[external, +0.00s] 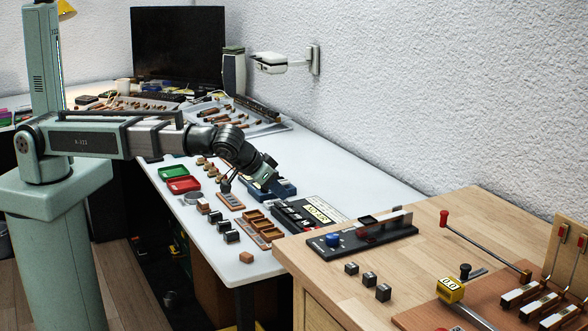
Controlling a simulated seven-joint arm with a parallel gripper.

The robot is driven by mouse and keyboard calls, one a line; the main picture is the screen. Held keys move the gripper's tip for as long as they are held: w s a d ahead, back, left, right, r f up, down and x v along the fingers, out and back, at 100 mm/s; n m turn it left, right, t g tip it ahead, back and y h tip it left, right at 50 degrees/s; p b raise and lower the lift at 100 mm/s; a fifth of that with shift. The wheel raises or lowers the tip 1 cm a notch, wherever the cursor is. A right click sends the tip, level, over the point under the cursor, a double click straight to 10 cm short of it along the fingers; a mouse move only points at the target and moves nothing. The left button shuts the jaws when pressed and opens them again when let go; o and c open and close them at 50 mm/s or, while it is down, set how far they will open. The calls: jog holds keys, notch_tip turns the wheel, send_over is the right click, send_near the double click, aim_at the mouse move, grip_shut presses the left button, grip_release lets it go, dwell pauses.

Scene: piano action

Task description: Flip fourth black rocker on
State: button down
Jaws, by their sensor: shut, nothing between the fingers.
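My gripper (279,199) is at the end of the arm, pointing down and to the right. It is shut and empty, over the left end of a black panel (316,224) with a yellow label (319,211). The black rockers are too small to tell apart here, and the fourth one cannot be made out. The gripper hides part of the panel's left end. I cannot tell whether the fingertips touch it.
A blue case (288,187) is just behind the gripper. Wooden trays (262,219), small dark blocks (231,236) and red (184,185) and green (173,171) trays lie to the left. A black base with a blue knob (333,239) stands on the wooden bench (440,228) at right.

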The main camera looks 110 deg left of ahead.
jog(key=shift+s+d+f+v, duration=0.1)
jog(key=shift+v, duration=0.7)
jog(key=shift+s+d+f+v, duration=0.1)
jog(key=shift+f+v, duration=0.05)
jog(key=shift+v, duration=0.65)
jog(key=shift+s+d+f+v, duration=0.1)
jog(key=shift+v, duration=0.65)
